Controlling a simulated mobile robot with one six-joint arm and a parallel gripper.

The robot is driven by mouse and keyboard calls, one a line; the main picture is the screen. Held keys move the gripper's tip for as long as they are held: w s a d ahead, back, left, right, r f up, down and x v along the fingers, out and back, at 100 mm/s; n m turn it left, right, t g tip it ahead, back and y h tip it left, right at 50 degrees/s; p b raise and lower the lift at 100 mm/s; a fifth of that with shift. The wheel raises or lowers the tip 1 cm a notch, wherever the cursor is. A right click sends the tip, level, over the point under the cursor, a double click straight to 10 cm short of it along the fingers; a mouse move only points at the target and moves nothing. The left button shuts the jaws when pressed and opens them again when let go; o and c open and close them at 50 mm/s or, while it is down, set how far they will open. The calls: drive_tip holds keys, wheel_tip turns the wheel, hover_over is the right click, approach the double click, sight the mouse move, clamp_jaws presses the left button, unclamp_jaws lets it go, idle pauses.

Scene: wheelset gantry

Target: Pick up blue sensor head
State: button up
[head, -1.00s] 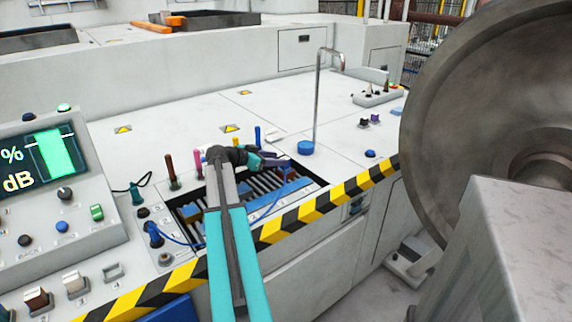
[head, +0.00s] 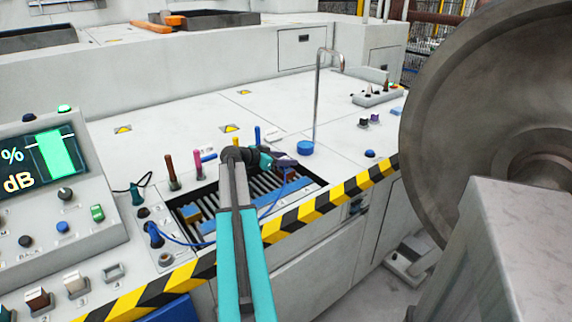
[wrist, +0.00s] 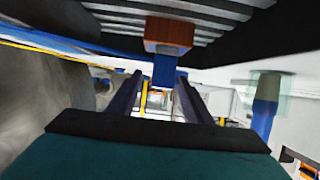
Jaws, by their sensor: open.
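My gripper (head: 284,161) hangs low over the right end of a recessed roller tray, fingers pointing right in the head view. In the wrist view its two dark fingers (wrist: 160,84) are apart, with nothing visibly clamped. A blue block (wrist: 166,72) with a brown block (wrist: 169,36) against it shows beyond and between the fingertips, near the rollers. It looks like the sensor head, but I cannot be sure. My arm hides part of the tray.
A blue cable (head: 185,243) runs from a socket into the tray. Upright coloured handles (head: 172,172) line the tray's back edge. A bent metal rod (head: 317,95) rises behind my gripper beside a blue round knob (head: 306,147). A large wheel (head: 450,110) stands at right.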

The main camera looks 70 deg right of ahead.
clamp_jaws()
drive_tip(key=shift+r, duration=0.15)
drive_tip(key=shift+r, duration=1.55)
drive_tip(key=s+a, duration=0.1)
drive_tip(key=a, duration=0.4)
drive_tip(key=s+a+r, duration=0.1)
drive_tip(key=s+a, duration=0.1)
drive_tip(key=a, duration=0.3)
drive_tip(key=s+a+b, duration=0.1)
drive_tip(key=a, duration=0.4)
drive_tip(key=shift+s+a+r, duration=0.15)
drive_tip(key=shift+s+r, duration=0.2)
